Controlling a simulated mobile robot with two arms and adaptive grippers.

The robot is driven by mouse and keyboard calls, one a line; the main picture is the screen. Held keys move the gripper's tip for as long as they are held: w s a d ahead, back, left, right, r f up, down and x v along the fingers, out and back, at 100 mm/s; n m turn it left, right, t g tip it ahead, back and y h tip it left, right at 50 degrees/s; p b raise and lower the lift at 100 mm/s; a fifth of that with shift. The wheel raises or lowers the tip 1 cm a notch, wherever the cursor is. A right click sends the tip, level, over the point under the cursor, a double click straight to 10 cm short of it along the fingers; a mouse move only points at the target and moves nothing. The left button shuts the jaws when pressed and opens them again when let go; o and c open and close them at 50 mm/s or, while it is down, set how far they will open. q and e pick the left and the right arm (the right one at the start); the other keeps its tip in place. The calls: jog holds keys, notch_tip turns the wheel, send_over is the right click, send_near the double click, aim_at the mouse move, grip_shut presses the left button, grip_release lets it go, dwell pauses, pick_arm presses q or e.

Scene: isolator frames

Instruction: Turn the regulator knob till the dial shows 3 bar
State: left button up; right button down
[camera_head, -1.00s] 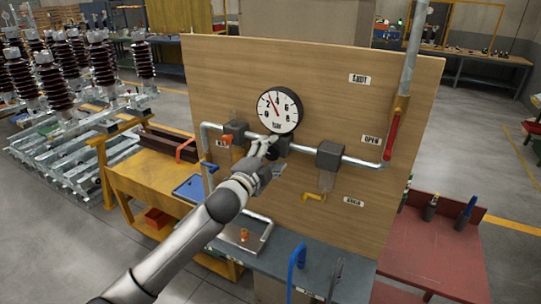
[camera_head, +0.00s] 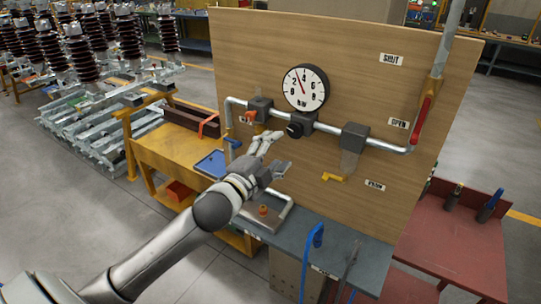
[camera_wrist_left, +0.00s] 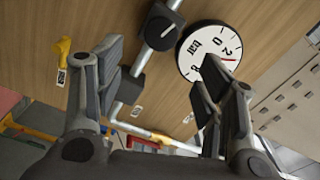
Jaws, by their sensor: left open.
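The round white dial (camera_head: 305,88) with a black rim is on the wooden panel; its red needle points between 2 and 4. The wrist view shows the dial (camera_wrist_left: 205,58) rotated, needle just past the 2. The black regulator knob (camera_head: 294,130) sits below the dial on a dark block in the pipe. The knob also shows in the left wrist view (camera_wrist_left: 168,31), uncovered. My left gripper (camera_head: 277,151) is open and empty, just left of and below the knob, apart from it. In the wrist view its fingers (camera_wrist_left: 162,62) are spread wide. My right gripper is not in view.
A grey pipe (camera_head: 385,145) crosses the panel (camera_head: 400,95). A red lever (camera_head: 422,119) is at right and a yellow handle (camera_head: 332,177) hangs below the pipe. A yellow cart (camera_head: 165,150) is at left.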

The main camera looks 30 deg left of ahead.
pick_arm(q)
jog(key=shift+s, duration=0.9)
